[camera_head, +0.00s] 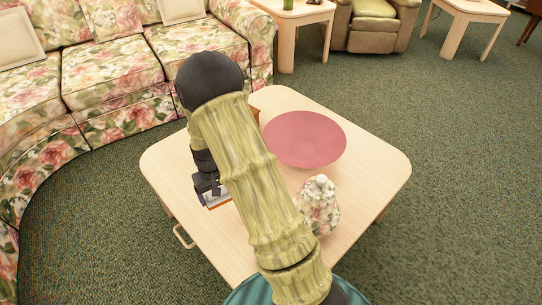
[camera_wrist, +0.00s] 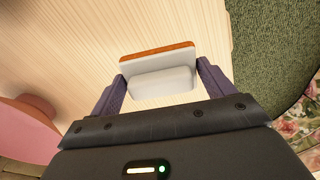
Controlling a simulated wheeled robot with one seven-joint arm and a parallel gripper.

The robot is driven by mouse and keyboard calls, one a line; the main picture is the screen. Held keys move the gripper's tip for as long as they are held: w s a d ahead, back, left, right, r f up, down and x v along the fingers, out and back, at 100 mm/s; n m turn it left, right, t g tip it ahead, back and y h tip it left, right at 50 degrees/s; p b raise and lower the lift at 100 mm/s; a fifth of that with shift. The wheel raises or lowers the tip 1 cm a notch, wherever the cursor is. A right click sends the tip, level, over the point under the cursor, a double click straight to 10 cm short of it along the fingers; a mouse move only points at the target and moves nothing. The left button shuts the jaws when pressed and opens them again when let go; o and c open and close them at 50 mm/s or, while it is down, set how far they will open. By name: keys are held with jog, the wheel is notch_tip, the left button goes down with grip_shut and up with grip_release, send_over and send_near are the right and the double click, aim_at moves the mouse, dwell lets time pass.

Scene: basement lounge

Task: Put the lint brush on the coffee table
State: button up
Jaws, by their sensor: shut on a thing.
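The lint brush, a white block with an orange-brown face, sits between the fingers of my gripper (camera_wrist: 162,74) in the wrist view (camera_wrist: 163,82). The fingers are shut on its two ends. In the head view the brush (camera_head: 217,201) shows only in part, below my gripper (camera_head: 208,188), and my arm hides much around it. The coffee table (camera_head: 165,165) is pale wood with rounded corners. Its bare top (camera_wrist: 70,45) lies under the brush in the wrist view. I cannot tell whether the brush touches the table top or hangs just above it.
A pink round dish (camera_head: 305,138) and a floral lidded jar (camera_head: 319,208) stand on the coffee table, right of my arm. A small brown object (camera_head: 255,114) is partly hidden behind my arm. A floral sofa (camera_head: 110,75) curves along the left. Green carpet (camera_head: 450,190) is open at right.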

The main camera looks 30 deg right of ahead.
aim_at(220, 202)
jog(key=shift+w, duration=0.1)
dwell(0.3)
jog(key=shift+r+p, duration=0.25)
jog(key=shift+p, duration=0.15)
jog(key=shift+s+a+r+n+p, duration=0.2)
jog(key=shift+s+r+n+p, duration=0.3)
jog(key=shift+s+n+p, duration=0.45)
jog(key=shift+s+r+n+p, duration=0.1)
jog(key=shift+s+n+p, duration=0.2)
jog(key=shift+p, duration=0.4)
jog(key=shift+f, duration=0.2)
notch_tip(220, 202, down, 6)
jog(key=b, duration=0.2)
jog(key=shift+b, duration=0.35)
